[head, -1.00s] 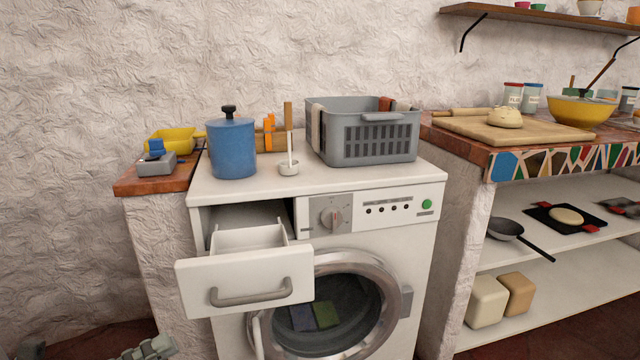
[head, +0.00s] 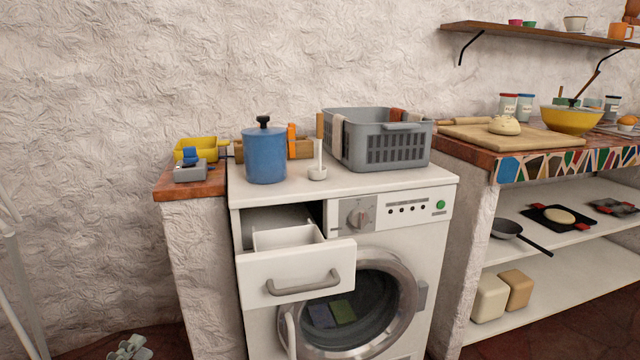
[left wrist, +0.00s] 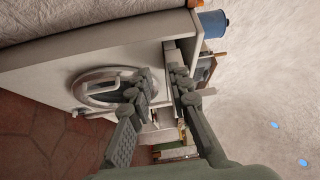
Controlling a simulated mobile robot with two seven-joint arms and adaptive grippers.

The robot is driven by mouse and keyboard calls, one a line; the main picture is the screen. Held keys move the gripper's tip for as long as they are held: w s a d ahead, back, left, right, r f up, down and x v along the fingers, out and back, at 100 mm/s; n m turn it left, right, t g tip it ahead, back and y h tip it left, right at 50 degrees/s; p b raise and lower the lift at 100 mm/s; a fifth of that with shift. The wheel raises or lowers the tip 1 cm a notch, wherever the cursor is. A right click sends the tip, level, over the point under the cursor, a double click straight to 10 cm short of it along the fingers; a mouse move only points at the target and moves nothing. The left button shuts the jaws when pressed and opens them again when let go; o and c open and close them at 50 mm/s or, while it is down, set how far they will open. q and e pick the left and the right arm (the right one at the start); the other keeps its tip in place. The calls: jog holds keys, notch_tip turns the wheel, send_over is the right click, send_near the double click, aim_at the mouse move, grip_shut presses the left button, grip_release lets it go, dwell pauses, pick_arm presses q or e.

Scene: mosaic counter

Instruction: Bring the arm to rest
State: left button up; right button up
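My left gripper (head: 130,347) shows at the bottom left edge of the head view, low over the floor and left of the washing machine (head: 440,260). Its two grey fingers also show in the left wrist view (left wrist: 160,80), spread apart with nothing held between them. The washing machine, seen sideways, lies beyond the fingers in that view. My right gripper is in neither view.
The detergent drawer (head: 296,272) is pulled out at the machine's front. A blue canister (head: 265,157) and a grey basket (head: 398,148) stand on top. A pale frame (head: 18,270) stands at the left edge. The wall beside it is bare.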

pick_arm(q)
jog(key=s+a+f+n+g+y+p, duration=0.1)
jog(key=a+f+n+g+y, duration=0.2)
jog(key=f+n, duration=0.35)
jog(key=s+a+f+n+g+y+p, duration=0.1)
jog(key=s+f+n+g+y, duration=0.1)
jog(key=f+n+y, duration=0.4)
jog(key=s+d+f+n+g, duration=0.3)
jog(key=s+d+f+g, duration=0.1)
jog(key=s+f+g, duration=0.1)
jog(key=s+d+f+n+g+h, duration=0.1)
jog(key=s+d+f+n+g, duration=0.2)
jog(key=s+f, duration=0.5)
jog(key=shift+s+d+n+g+p, duration=0.35)
jog(key=shift+s+n+g, duration=0.1)
jog(key=shift+s+g, duration=0.45)
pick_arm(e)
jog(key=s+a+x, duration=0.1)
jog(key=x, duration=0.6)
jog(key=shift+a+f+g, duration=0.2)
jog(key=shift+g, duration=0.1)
